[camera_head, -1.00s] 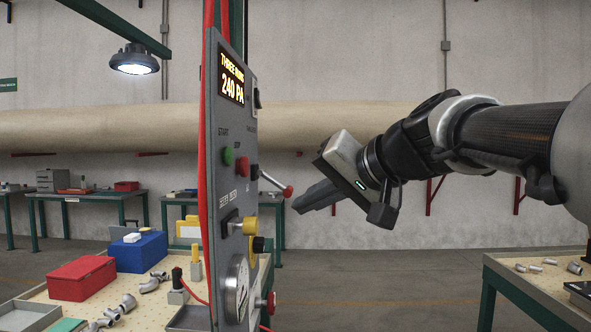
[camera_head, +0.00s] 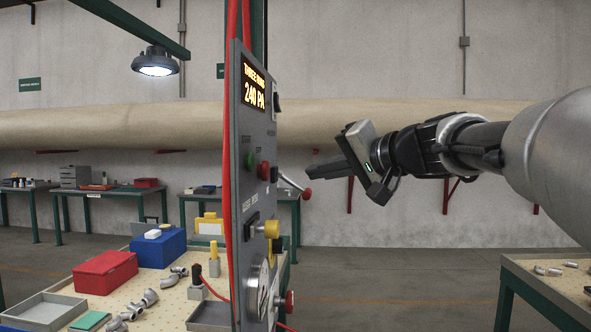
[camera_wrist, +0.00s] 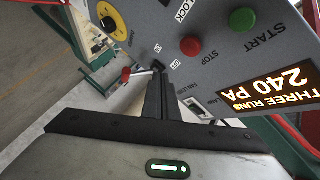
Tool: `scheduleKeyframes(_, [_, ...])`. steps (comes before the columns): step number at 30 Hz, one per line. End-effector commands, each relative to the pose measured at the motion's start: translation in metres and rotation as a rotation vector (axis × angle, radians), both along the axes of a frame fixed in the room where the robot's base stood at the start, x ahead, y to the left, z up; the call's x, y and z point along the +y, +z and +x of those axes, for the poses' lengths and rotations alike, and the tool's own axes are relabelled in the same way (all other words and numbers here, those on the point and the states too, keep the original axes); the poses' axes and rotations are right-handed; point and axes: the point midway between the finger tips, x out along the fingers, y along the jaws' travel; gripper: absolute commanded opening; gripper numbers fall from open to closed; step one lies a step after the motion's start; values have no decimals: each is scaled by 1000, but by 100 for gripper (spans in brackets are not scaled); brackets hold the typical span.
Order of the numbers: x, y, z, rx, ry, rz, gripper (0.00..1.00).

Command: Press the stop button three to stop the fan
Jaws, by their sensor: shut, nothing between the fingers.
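A grey control panel (camera_head: 240,190) stands nearly edge-on in the head view. Its red button (camera_head: 263,171) sits beside a green button (camera_head: 250,161). In the wrist view the red button (camera_wrist: 191,46) is labelled STOP and the green button (camera_wrist: 243,20) START. The lit display (camera_head: 255,84) reads "THREE RUNS 240 PA"; it also shows upside down in the wrist view (camera_wrist: 265,88). My gripper (camera_head: 309,171) is shut and empty, right of the panel, about level with the red button and apart from it. Its fingers also show in the wrist view (camera_wrist: 160,80). No fan is visible.
A red-tipped lever (camera_head: 306,193) juts from the panel just below my fingers. A bench holds a red box (camera_head: 105,272), a blue box (camera_head: 158,248) and fittings. Another bench (camera_head: 550,290) is at right.

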Motion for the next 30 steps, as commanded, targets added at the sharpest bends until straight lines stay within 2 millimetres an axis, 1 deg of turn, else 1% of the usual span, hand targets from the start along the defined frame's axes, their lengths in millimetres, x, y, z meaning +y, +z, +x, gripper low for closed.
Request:
scheduleKeyframes(1, [9,2,0,1,3,0,0])
scheduleKeyframes(6, [33,2,0,1,3,0,0])
scheduleKeyframes(9, [44,0,1,0,3,-1,0])
scheduleKeyframes(13, [54,0,2,0,2,0,0])
scheduleKeyframes(18, [60,0,2,0,1,-1,0])
scheduleKeyframes(30, [60,0,2,0,0,0,0])
